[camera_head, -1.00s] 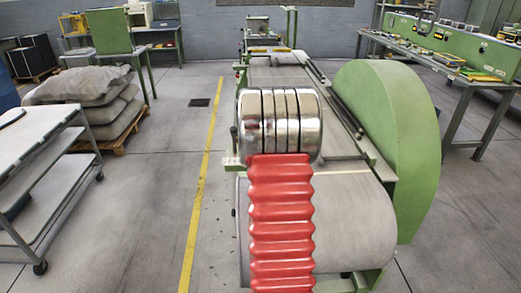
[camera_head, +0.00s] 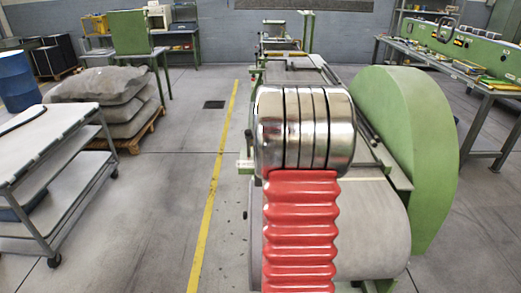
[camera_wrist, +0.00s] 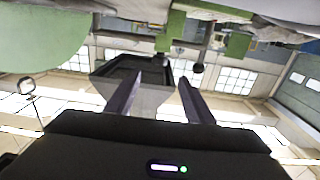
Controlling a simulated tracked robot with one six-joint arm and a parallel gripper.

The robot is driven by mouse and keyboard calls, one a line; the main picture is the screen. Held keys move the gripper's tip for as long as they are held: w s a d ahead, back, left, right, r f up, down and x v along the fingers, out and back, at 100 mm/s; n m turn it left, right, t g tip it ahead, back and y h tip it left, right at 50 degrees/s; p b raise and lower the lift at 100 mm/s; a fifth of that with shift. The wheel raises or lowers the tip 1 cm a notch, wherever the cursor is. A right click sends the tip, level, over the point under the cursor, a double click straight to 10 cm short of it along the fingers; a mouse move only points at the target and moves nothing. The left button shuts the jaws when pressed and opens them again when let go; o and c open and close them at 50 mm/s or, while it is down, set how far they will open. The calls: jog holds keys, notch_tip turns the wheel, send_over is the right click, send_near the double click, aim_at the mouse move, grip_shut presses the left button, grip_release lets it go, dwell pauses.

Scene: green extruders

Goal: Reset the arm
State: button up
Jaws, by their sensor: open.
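My arm shows in the head view as a red ribbed sleeve with shiny metal rings at its upper end, in front of the green extruder machine (camera_head: 405,150). My gripper (camera_wrist: 160,78) shows in the wrist view with its two grey fingers apart. The wrist view looks upside down across the hall, with windows behind the fingers. The gripper itself does not show in the head view.
A grey cart (camera_head: 50,135) stands at the left, with stacked sacks (camera_head: 105,95) on a pallet behind it. A blue barrel (camera_head: 18,80) is at the far left. A workbench (camera_head: 455,65) stands at the right. The floor around the yellow line (camera_head: 213,185) is clear.

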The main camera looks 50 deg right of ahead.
jog(key=shift+w, duration=0.1)
jog(key=w+a+r+n+y, duration=0.2)
jog(key=a+y, duration=0.1)
jog(key=a, duration=0.6)
jog(key=w+a+r+n+y, duration=0.1)
jog(key=w+a+y, duration=0.15)
jog(key=a, duration=0.65)
jog(key=w+a+r+n+y, duration=0.15)
jog(key=a+y, duration=0.25)
jog(key=a, duration=0.5)
jog(key=s+a+n+g+y, duration=0.4)
jog(key=s+a+n+g, duration=0.1)
jog(key=s+a, duration=1.4)
jog(key=shift+s+a+r+g, duration=0.25)
jog(key=shift+a+g, duration=0.25)
jog(key=shift+a, duration=0.5)
jog(key=shift+n, duration=0.25)
